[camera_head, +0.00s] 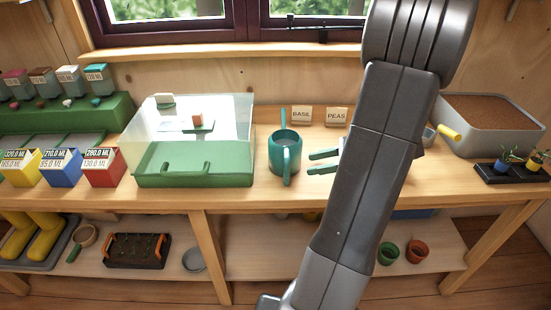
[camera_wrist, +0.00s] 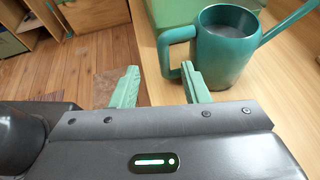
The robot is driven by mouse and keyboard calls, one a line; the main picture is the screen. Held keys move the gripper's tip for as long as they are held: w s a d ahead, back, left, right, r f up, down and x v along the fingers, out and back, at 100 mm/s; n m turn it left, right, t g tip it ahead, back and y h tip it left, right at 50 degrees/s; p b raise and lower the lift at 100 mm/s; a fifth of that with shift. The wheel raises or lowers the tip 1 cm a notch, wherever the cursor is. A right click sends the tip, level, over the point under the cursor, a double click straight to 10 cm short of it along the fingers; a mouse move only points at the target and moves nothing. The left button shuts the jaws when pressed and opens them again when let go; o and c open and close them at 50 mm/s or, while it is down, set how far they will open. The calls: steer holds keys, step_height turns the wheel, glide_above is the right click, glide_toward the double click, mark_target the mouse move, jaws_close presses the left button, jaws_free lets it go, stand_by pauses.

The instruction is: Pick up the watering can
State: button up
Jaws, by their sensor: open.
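The teal watering can (camera_head: 289,153) stands upright on the wooden bench, near its middle, with its handle toward the front and its spout rising behind. It also shows in the wrist view (camera_wrist: 228,50), with its handle at the left and its spout at the right. My gripper (camera_head: 322,162) is just right of the can in the head view, with its green fingers apart. In the wrist view my gripper (camera_wrist: 160,83) is open and empty. The right finger is close to the lower handle; I cannot tell whether they touch. My arm hides part of the bench.
A clear-lidded green box (camera_head: 195,165) stands left of the can. BASIL (camera_head: 301,115) and PEAS (camera_head: 337,116) cards stand behind. A grey soil tub (camera_head: 490,125) and black seedling tray (camera_head: 512,172) are at the right. A lower shelf (camera_head: 285,250) holds pots.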

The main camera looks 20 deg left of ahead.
mark_target(289, 168)
steer(key=x, duration=0.5)
steer(key=shift+w+x, duration=0.1)
steer(key=shift+x, duration=1.4)
steer(key=shift+w+x, duration=0.15)
steer(key=shift+x, duration=1.35)
steer(key=shift+d+f, duration=0.1)
steer(key=shift+f, duration=0.05)
steer(key=shift+c, duration=0.2)
jaws_close()
